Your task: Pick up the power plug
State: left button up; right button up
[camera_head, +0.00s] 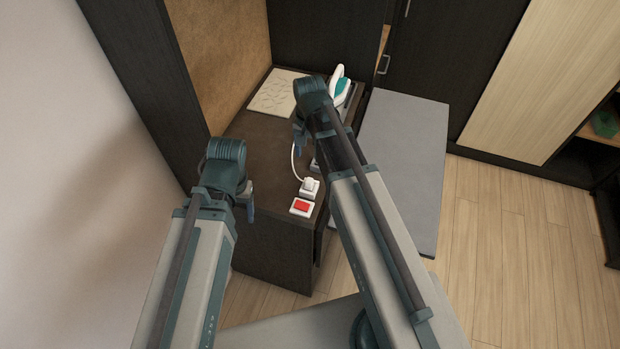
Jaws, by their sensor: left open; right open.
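The white power plug (310,184) is near the front right of the dark vanity top, at a small white socket block. A white cord (294,160) curves up from it and passes behind my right arm. I cannot tell how far the plug sits in the socket. My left gripper (250,211) is at the vanity's left front, left of the plug and apart from it; its fingers are seen edge-on. My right gripper (300,148) is over the vanity top, beyond the plug and near the cord. It looks empty, and my own wrist partly hides it.
A red switch in a white frame (300,207) lies just in front of the plug. A white and green iron (341,87) stands at the back right, and a patterned light mat (275,93) lies at the back left. A grey board (405,150) is on the right.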

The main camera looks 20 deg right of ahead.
jog(key=b, duration=0.9)
send_near(309, 180)
jog(key=shift+w+f, duration=0.1)
jog(key=shift+f, duration=2.45)
notch_tip(309, 180, down, 5)
jog(key=b, duration=0.4)
jog(key=shift+f+b, duration=0.15)
jog(key=shift+b, duration=0.25)
grip_shut()
